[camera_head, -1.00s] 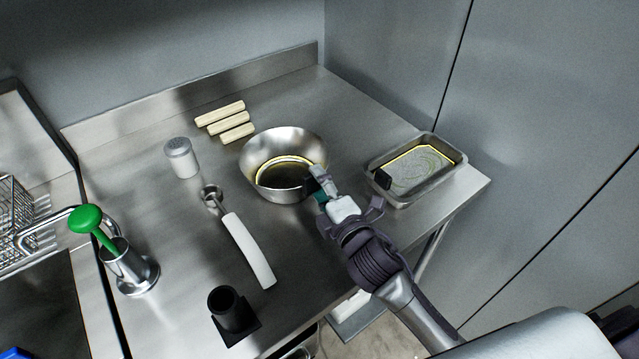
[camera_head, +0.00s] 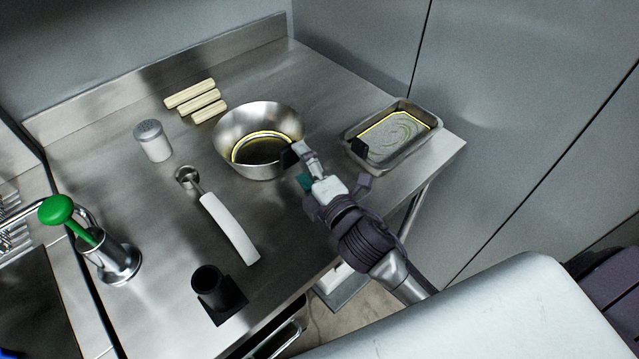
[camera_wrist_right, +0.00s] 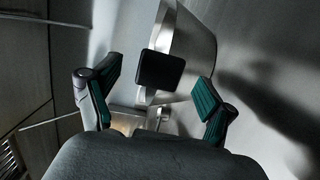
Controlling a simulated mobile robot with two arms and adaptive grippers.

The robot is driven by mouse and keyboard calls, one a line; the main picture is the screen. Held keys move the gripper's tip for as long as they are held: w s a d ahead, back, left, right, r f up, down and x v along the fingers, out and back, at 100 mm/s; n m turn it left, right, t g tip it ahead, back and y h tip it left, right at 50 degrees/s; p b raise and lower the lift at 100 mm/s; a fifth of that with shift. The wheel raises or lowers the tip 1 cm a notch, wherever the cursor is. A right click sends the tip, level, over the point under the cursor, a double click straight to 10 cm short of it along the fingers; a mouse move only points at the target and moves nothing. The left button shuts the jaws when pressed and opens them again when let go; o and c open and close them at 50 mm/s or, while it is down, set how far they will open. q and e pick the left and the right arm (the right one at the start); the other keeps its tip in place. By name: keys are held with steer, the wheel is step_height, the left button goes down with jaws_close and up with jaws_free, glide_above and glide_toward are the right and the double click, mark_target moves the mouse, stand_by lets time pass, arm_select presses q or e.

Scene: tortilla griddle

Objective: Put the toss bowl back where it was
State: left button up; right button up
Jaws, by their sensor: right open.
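The toss bowl (camera_head: 229,158) is a round steel bowl standing upright on the steel counter, with a yellow-edged dark patch inside. My right gripper (camera_head: 324,152) is open at the bowl's right side. One dark fingertip overlaps the bowl's right rim in the head view; I cannot tell whether it touches. The other reaches toward the tray. In the right wrist view the open gripper (camera_wrist_right: 157,95) has teal-padded fingers spread, and the bowl (camera_wrist_right: 196,48) shows beyond them, partly hidden by a black pad. My left gripper is not in view.
A steel tray (camera_head: 433,127) stands right of the bowl near the counter edge. Bare counter lies behind the bowl.

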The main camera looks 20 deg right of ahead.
steer(key=s+d+b, duration=0.1)
steer(key=s, duration=0.8)
steer(key=shift+d+r+b, duration=0.25)
steer(key=shift+b, duration=0.1)
steer(key=shift+s, duration=0.1)
